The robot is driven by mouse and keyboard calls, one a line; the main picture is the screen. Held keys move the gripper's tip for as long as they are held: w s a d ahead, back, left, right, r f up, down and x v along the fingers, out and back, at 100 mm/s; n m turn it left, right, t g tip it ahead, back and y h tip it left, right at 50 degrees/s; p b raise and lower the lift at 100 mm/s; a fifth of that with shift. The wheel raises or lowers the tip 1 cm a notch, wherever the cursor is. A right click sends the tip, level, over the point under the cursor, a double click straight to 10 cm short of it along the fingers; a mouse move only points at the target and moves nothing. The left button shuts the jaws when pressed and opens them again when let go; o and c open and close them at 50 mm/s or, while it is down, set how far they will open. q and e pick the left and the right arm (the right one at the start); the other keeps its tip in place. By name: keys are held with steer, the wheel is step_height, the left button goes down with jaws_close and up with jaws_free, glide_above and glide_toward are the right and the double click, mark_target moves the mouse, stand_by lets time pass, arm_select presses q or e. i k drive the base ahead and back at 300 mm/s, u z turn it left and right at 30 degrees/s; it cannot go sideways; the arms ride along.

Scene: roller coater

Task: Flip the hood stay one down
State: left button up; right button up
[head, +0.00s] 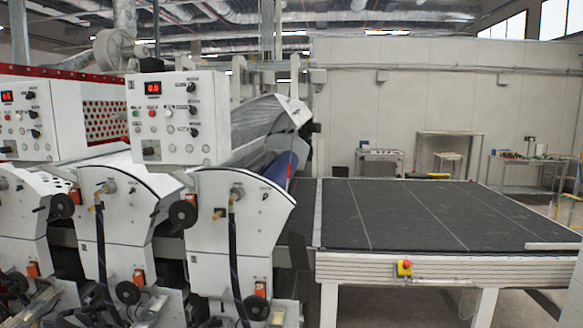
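The roller coater (235,215) stands at the left and centre, with white curved side housings. A grey ribbed hood (262,125) slopes up behind the nearer control box and looks raised. A blue roller (282,168) shows below the hood's right end. I cannot make out a hood stay clearly; the control box and side housing hide much of the hood's underside. Neither of my grippers is in view.
The nearer control box (178,118) has a red display and knobs. A dark-topped conveyor table (410,215) extends right, with a red and yellow emergency stop (404,268) on its front edge. Black handwheels (183,213) stick out from the coater's front. Benches stand by the back wall.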

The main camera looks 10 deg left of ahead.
mark_target(289, 174)
steer(key=u, duration=0.05)
steer(key=i, duration=2.1)
steer(key=z, duration=0.55)
